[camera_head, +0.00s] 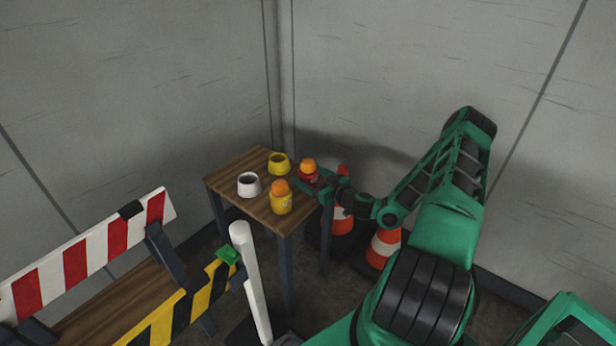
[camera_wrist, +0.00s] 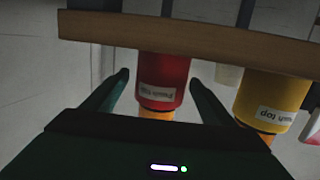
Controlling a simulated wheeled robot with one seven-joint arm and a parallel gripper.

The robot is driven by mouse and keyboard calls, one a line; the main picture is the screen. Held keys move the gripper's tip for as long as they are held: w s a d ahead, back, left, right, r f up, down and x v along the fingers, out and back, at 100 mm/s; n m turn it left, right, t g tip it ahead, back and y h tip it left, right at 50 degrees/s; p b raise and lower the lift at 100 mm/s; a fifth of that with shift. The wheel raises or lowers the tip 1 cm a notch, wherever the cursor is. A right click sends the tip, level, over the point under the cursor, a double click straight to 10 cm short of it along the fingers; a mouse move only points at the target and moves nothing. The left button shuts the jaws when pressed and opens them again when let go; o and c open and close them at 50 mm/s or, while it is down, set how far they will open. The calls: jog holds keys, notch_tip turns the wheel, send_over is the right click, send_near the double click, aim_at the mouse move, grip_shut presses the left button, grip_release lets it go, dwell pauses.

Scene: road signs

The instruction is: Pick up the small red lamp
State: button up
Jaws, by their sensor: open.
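The small red lamp (camera_head: 306,177) has a red body and an orange dome, and stands near the table's back right edge. In the wrist view, which shows the scene upside down, its red body (camera_wrist: 165,72) with a white label sits between my two fingers. My gripper (camera_head: 317,183) reaches in from the right at the lamp. In the wrist view my gripper (camera_wrist: 158,80) is open, with a finger on either side of the lamp and gaps showing. Part of the orange dome is hidden behind the gripper's body.
A yellow lamp with orange dome (camera_head: 281,202) stands close by; it also shows in the wrist view (camera_wrist: 270,98). A white cup-like base (camera_head: 248,185) and a yellow one (camera_head: 279,163) share the wooden table (camera_head: 228,183). Traffic cones (camera_head: 383,247) and striped barriers (camera_head: 100,246) stand around.

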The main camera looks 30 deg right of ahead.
aim_at(308, 160)
jog(key=shift+w+a+f, duration=0.1)
jog(key=shift+w+a, duration=0.05)
jog(key=shift+w, duration=0.55)
jog(key=c, duration=1.3)
jog(key=shift+c, duration=0.2)
jog(key=shift+r, duration=5.05)
